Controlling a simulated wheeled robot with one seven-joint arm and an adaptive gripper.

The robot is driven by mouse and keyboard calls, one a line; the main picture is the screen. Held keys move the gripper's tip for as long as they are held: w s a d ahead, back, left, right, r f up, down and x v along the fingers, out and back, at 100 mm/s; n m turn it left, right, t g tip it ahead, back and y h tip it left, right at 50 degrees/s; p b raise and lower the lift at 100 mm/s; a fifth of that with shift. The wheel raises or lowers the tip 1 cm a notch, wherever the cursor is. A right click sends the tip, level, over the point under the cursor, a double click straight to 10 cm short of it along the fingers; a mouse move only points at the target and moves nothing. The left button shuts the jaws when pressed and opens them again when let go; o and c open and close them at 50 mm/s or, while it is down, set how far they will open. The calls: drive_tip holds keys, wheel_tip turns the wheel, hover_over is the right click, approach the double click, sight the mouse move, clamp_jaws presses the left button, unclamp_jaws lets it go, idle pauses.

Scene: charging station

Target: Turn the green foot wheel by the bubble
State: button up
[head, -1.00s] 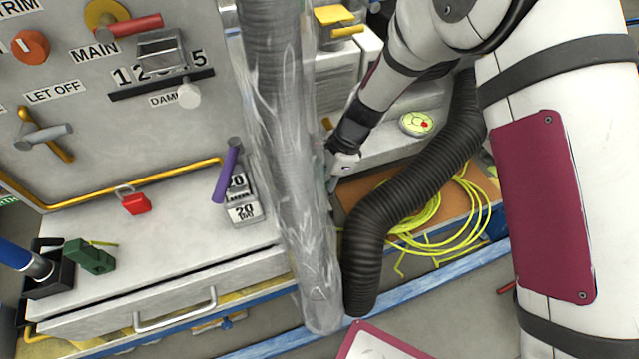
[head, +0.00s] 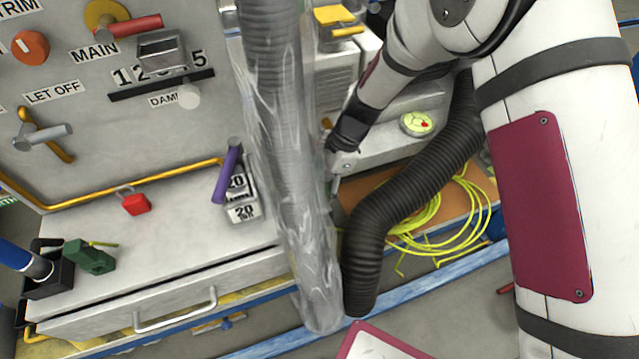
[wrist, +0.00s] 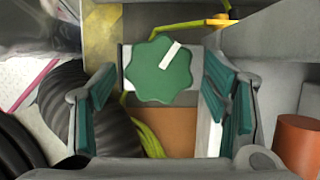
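The green foot wheel (wrist: 158,72) has a scalloped rim and a white bar marking that points to its upper right. In the wrist view it lies ahead of my gripper (wrist: 162,92), roughly between the two teal-padded fingers. The fingers are open and spread wider than the wheel, and I cannot tell whether they touch it. In the head view my gripper (head: 335,187) points down behind the clear-wrapped hose, which partly hides it, and the wheel does not show. The round bubble level (head: 417,123) is yellow-green with a red spot, on the grey machine base right of my wrist.
A clear-wrapped hose (head: 285,180) hangs left of my gripper, and a black corrugated hose (head: 400,205) runs to its right. A yellow cable coil (head: 450,222) lies on the brown board. An orange-brown cylinder (wrist: 299,140) stands right of the fingers. A grey drawer bench (head: 130,270) is at left.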

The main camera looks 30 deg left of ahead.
idle(0.3)
drive_tip(key=m, duration=0.2)
drive_tip(key=m+t+y+b, duration=0.1)
drive_tip(key=m, duration=0.1)
drive_tip(key=shift+s+d, duration=0.15)
drive_tip(key=shift+s, duration=0.05)
drive_tip(key=m+t+b, duration=0.1)
drive_tip(key=m, duration=0.1)
drive_tip(key=m+b, duration=0.1)
drive_tip(key=m, duration=0.1)
drive_tip(key=shift+s+f+t+y, duration=0.15)
drive_tip(key=shift+t+y, duration=0.15)
drive_tip(key=shift+t, duration=0.1)
drive_tip(key=m+t+b, duration=0.1)
drive_tip(key=m+b, duration=0.1)
drive_tip(key=m, duration=0.1)
drive_tip(key=shift+s+b, duration=0.15)
drive_tip(key=shift+b, duration=0.15)
drive_tip(key=s+d+r+n+p, duration=0.1)
drive_tip(key=d+r+n+p, duration=0.2)
drive_tip(key=r, duration=1.1)
drive_tip(key=d+r+n+p, duration=0.3)
drive_tip(key=d+r+p, duration=0.4)
drive_tip(key=d+r, duration=0.5)
wheel_tip(320, 180, up, 2)
drive_tip(key=shift+s+r+t+y, duration=0.1)
drive_tip(key=shift+s+t+y, duration=0.2)
drive_tip(key=shift+s, duration=0.05)
